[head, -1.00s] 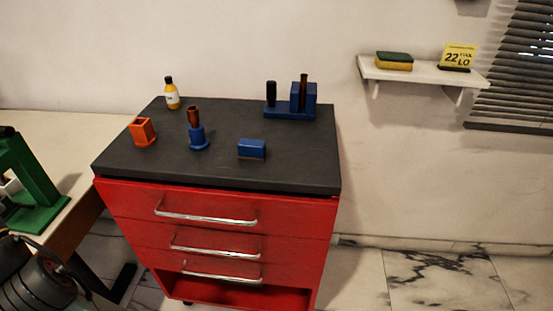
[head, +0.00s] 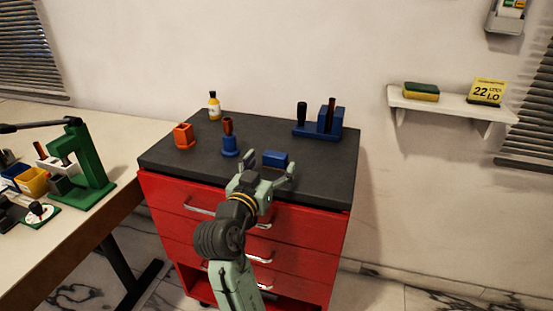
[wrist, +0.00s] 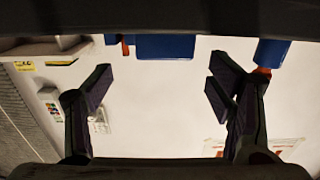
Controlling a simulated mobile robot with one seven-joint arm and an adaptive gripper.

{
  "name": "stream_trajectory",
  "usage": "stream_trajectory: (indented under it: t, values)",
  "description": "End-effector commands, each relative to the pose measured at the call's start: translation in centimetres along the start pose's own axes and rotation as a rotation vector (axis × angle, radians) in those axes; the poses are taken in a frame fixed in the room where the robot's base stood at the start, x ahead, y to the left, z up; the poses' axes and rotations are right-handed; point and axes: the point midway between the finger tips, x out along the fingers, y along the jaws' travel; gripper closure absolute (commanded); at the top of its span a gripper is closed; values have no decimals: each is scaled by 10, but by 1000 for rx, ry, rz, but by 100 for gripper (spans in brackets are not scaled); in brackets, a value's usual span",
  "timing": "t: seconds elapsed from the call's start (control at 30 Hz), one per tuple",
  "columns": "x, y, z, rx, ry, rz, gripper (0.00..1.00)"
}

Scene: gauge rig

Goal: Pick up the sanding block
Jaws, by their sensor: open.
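The sanding block, a small blue block (head: 275,158), lies near the front of the dark cabinet top (head: 190,165). It has a thin brown underside in the earlier head view. My gripper (head: 270,166) is open and empty, at the front of the cabinet just on the near side of the block. Its fingers spread to either side of the block in the picture. In the wrist view, which looks upside down, the blue block (wrist: 165,47) shows at the top, between and beyond the open fingers (wrist: 160,82).
A blue round stand with a brown piece (head: 229,146) and an orange holder (head: 184,136) are left of the block. A blue rack (head: 320,128) stands behind right, a bottle (head: 214,106) at the back left. A wall shelf (head: 450,104) holds a sponge (head: 421,92).

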Motion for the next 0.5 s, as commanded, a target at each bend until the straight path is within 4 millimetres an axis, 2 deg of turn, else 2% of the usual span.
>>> stream_trajectory:
  t: [0.17, 0.4, 0.5]
  values:
    - [15, -2, -1, -2, 0, 0, 25]
    - [49, -5, 2, -2, -1, 0, 25]
    - [56, -5, 3, -2, 1, -1, 25]
